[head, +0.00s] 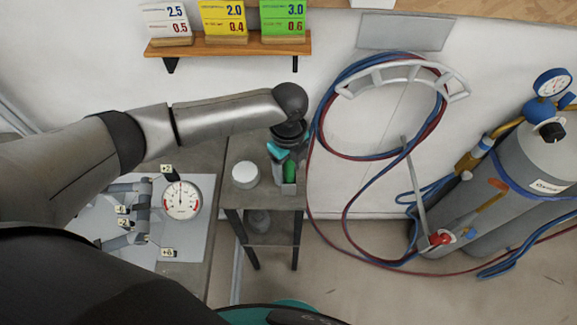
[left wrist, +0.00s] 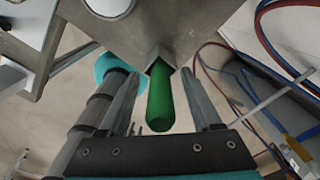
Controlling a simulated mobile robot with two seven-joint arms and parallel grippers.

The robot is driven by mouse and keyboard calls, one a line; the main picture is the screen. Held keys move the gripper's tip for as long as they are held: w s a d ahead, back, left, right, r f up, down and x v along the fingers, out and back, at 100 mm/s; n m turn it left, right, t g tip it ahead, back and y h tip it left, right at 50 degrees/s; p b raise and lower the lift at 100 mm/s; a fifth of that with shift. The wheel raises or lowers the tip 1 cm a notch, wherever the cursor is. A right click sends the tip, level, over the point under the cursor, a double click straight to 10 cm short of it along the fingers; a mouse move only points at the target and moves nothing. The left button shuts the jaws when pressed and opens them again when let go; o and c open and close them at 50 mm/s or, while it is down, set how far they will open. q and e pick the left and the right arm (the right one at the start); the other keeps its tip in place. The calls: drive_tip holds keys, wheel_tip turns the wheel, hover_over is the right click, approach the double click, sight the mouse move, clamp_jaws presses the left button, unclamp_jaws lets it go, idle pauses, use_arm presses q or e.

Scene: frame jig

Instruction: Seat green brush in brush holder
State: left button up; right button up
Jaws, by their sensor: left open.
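The green brush (head: 290,171) stands at the right side of a small grey side table, and its green handle (left wrist: 160,98) shows in the left wrist view. The brush holder (head: 289,188) looks like a small grey box at the table's right edge; in the left wrist view a grey V-shaped notch (left wrist: 150,55) meets the handle. I cannot tell how deep the brush sits. My left gripper (head: 284,156) points down over the brush. In the left wrist view its open fingers (left wrist: 161,80) stand on both sides of the handle, with gaps. My right gripper is out of view.
A white round container (head: 245,175) stands on the side table, left of the brush. A jig board with a dial gauge (head: 182,199) lies further left. Red and blue hoses (head: 318,150) hang close on the right, beside grey gas cylinders (head: 520,165). A shelf (head: 228,46) holds number cards.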

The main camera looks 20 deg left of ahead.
use_arm(q)
wheel_tip(320, 180, up, 15)
drive_tip(key=shift+r+p, duration=0.15)
drive_tip(key=shift+p, duration=0.4)
idle(0.4)
